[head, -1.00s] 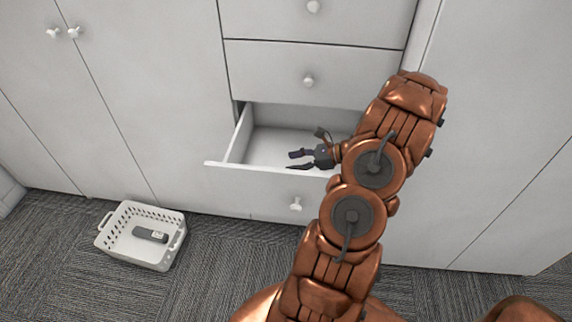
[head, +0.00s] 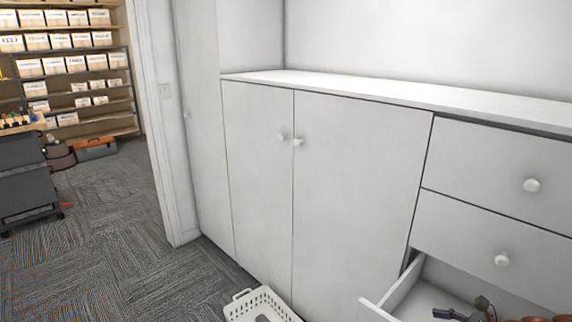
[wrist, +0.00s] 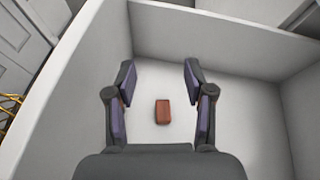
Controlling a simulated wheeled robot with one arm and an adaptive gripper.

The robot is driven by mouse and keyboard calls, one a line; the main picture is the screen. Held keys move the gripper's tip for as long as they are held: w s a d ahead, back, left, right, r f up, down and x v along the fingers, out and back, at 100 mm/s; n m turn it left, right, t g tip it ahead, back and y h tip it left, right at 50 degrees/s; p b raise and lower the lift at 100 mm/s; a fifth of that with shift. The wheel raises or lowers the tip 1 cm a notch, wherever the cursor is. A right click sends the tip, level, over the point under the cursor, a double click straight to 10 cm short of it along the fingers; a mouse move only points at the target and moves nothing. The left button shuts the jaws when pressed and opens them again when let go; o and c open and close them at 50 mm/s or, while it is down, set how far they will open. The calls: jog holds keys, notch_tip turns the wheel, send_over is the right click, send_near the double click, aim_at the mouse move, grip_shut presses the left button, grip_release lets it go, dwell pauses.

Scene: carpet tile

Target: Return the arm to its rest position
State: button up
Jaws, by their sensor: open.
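My gripper (wrist: 159,90) is open and empty in the wrist view, its two dark fingers spread apart inside or just above the open drawer (wrist: 235,50). A small reddish-brown block (wrist: 162,111) lies on the drawer floor, between the fingers in the picture and apart from them. In the head view, my gripper (head: 462,314) shows at the bottom right edge, over the open drawer (head: 388,297). Most of my arm is out of the head view.
A white basket (head: 262,304) with a dark item stands on the carpet by the cabinets (head: 350,170). A doorway at left opens on shelves of boxes (head: 75,65) and a dark cart (head: 25,175).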

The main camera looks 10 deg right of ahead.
jog(key=w+a+r+n+g+y+p, duration=0.1)
jog(key=a+r+n+g, duration=0.3)
jog(key=a, duration=0.5)
jog(key=w+a+r+n+g+y, duration=0.1)
jog(key=a+r+n+g, duration=0.1)
jog(key=a+r+n, duration=0.55)
jog(key=s+a+r+n+g+h, duration=0.1)
jog(key=s+a+n+g, duration=0.1)
jog(key=s+a, duration=0.3)
jog(key=s+a+r+n+g+h, duration=0.2)
jog(key=s+a+g, duration=0.15)
jog(key=a, duration=0.45)
jog(key=s+r+n+h, duration=0.2)
jog(key=s+n+h, duration=0.6)
jog(key=s, duration=0.9)
jog(key=shift+a+r+n, duration=0.2)
jog(key=shift+a+n, duration=0.2)
jog(key=shift+n, duration=0.95)
